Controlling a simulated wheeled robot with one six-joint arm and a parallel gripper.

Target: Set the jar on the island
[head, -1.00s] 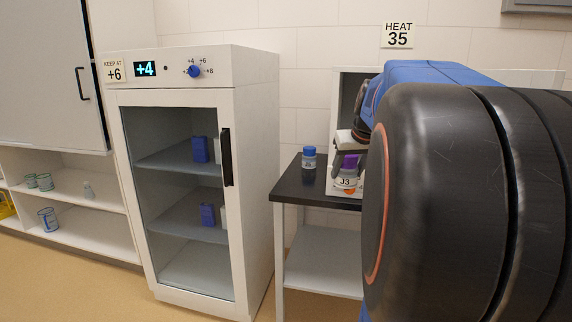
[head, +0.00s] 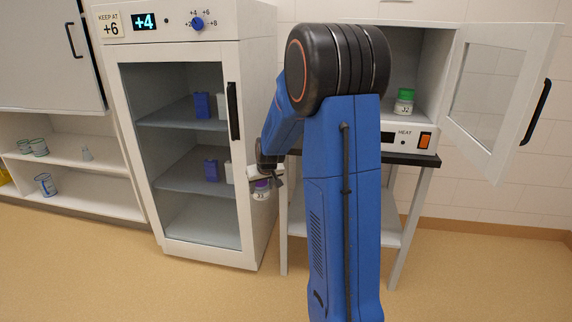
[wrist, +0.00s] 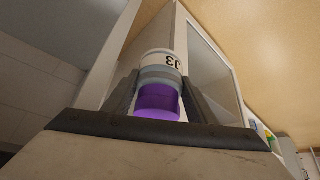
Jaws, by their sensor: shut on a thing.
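The jar (head: 261,194) has a purple lid and a white label reading J3. My gripper (head: 265,178) is shut on it and holds it in the air, in front of the glass-door fridge's right side in the head view. In the wrist view the jar (wrist: 160,68) sits between the two dark fingers of my gripper (wrist: 160,95), its purple lid toward the camera. I see no island that I can identify in these frames.
The closed fridge (head: 258,110) stands at left, its display showing +4. The heater (head: 450,140) has its glass door (head: 500,85) swung open; a green-lidded jar (head: 404,103) stands inside. Front floor (head: 470,280) is clear.

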